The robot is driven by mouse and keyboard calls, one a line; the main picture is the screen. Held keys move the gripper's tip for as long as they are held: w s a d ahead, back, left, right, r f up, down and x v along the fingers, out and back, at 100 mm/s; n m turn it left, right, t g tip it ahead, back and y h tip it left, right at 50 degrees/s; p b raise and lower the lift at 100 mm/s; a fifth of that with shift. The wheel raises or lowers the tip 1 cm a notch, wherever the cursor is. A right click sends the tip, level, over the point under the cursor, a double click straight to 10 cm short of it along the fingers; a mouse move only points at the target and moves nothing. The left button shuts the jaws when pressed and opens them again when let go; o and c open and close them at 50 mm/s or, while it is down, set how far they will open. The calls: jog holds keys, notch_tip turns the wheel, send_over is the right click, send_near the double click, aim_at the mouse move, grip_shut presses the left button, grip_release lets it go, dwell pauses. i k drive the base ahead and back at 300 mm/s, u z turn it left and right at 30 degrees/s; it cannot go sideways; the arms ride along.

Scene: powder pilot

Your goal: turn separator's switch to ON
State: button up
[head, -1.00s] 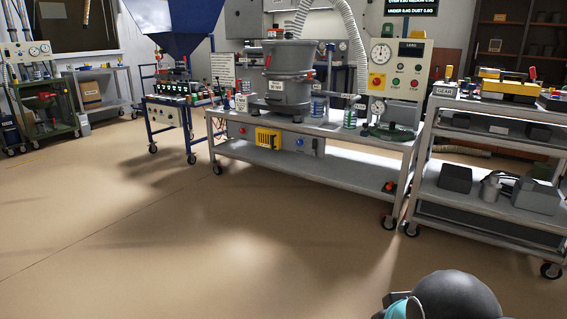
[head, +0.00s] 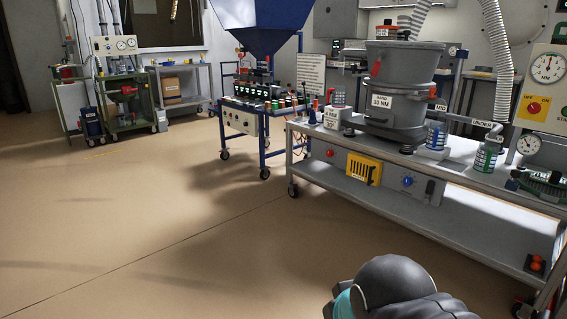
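The grey drum-shaped machine (head: 398,95), labelled "30 NM", stands on the metal bench at the upper right and looks like the separator. A yellow plate with a red rotary knob (head: 533,107) is on a pale panel at the right edge. Its upper label seems to read "OFF"; the knob's exact position is too small to tell. A blue round knob (head: 408,181) and a red button (head: 330,153) are on the panel under the bench top. Part of my arm shows at the bottom right, well in front of the bench; my gripper's fingers are not visible.
The metal bench (head: 470,179) has a lower shelf and wheels. A blue hopper (head: 262,14) stands over a blue-framed cart (head: 240,125) left of it. A green cart (head: 128,117) is farther left. The floor (head: 180,230) at left and centre is clear.

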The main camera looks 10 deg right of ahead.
aim_at(533, 108)
jog(key=z, duration=0.2)
jog(key=i, duration=1.6)
jog(key=z, duration=1.45)
jog(key=i, duration=1.15)
jog(key=z, duration=0.95)
